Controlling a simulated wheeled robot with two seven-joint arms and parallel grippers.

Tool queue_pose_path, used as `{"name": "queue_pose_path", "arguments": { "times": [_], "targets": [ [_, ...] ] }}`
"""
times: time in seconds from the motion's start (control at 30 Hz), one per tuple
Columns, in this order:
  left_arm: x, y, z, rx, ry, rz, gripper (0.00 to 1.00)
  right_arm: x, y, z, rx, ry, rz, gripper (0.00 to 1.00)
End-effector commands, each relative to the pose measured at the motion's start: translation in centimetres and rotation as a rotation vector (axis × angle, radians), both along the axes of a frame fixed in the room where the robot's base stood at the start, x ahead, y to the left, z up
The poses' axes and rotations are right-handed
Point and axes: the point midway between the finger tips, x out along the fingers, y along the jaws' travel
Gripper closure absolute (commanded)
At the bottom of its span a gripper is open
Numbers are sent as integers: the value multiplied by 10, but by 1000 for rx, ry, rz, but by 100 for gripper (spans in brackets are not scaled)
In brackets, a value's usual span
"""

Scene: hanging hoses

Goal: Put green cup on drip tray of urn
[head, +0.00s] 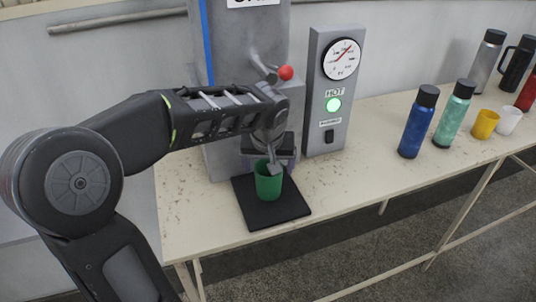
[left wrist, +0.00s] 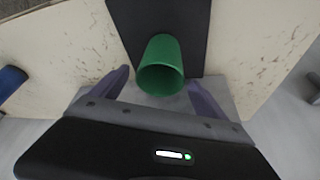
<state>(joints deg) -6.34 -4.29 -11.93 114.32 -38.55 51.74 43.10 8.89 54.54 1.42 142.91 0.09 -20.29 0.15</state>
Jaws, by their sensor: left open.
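The green cup (head: 268,181) stands upright on the black drip tray (head: 283,211) in front of the grey urn (head: 222,60). In the left wrist view the cup (left wrist: 161,68) is seen over the black tray (left wrist: 193,30), in front of the gap between two purplish fingers. My left gripper (left wrist: 158,88) is open, with one finger on each side and bare space between each finger and the cup. In the head view my arm reaches in from the left, and the gripper (head: 272,160) is just behind the cup, partly hidden. My right gripper is not in view.
A red knob (head: 286,73) sticks out from the urn above my wrist. A grey gauge panel (head: 333,100) with a lit green HOT lamp stands to the right. A blue bottle (head: 418,122), a teal bottle (head: 454,114) and yellow cup (head: 485,124) stand farther right. The table middle is clear.

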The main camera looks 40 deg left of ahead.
Motion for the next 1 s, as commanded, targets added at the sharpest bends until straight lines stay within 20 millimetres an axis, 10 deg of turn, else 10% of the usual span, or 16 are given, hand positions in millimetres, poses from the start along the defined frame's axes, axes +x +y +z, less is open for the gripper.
{"name": "queue_pose_path", "arguments": {
  "times": [0.37, 1.0],
  "targets": [
    [-20, -13, 58, 0, -2, 1, 15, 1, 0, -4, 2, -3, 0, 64],
    [-22, -13, 61, 0, 0, 0, 15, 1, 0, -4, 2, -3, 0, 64]
  ]
}}
